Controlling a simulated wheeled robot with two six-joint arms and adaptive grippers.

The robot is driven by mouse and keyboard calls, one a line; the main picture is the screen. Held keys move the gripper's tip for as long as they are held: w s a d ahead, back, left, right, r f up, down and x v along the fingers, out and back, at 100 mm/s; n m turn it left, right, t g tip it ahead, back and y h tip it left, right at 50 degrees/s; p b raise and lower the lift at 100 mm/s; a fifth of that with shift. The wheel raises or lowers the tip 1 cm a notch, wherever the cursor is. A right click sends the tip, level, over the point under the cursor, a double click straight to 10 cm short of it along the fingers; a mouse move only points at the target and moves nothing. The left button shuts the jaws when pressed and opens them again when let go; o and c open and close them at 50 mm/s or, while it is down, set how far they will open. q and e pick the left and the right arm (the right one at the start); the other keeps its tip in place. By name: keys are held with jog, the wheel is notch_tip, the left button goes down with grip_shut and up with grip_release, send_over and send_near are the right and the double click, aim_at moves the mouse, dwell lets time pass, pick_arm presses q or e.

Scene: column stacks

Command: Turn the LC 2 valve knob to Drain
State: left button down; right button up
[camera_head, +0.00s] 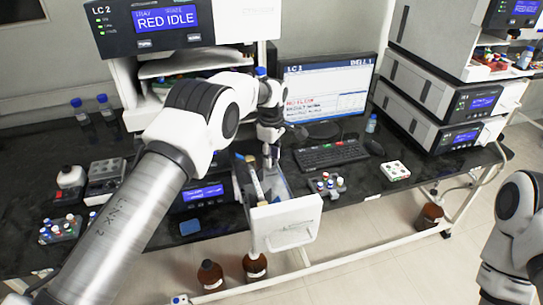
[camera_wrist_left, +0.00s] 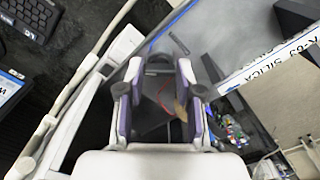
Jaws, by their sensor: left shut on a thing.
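The LC 2 unit (camera_head: 150,22) stands at the top left of the head view, with a blue screen reading RED IDLE. I cannot make out its valve knob in either view. My left gripper (camera_head: 268,150) points down over an open white-fronted drawer, right of the LC 2 unit. In the left wrist view, its purple-padded fingers (camera_wrist_left: 158,90) are on either side of a dark grey thing (camera_wrist_left: 158,62), which they hold. I cannot tell what that thing is. My right arm shows at the right edge of the head view, and its gripper is out of view.
The open drawer (camera_head: 285,222) juts past the bench edge. A monitor (camera_head: 325,88), keyboard (camera_head: 331,155) and white rack (camera_head: 396,171) stand to the right. Small vials (camera_head: 327,186) are right of the drawer. Brown bottles (camera_head: 210,275) stand on the floor below.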

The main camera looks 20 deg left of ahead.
pick_arm(q)
jog(key=c, duration=1.9)
grip_release()
jog(key=shift+s+f, duration=0.15)
jog(key=shift+f, duration=0.15)
grip_shut()
jog(key=o, duration=1.1)
grip_release()
jog(key=shift+o, duration=0.2)
jog(key=shift+a, duration=0.15)
jog(key=shift+r, duration=0.1)
notch_tip(320, 180, up, 12)
jog(key=shift+w, duration=0.2)
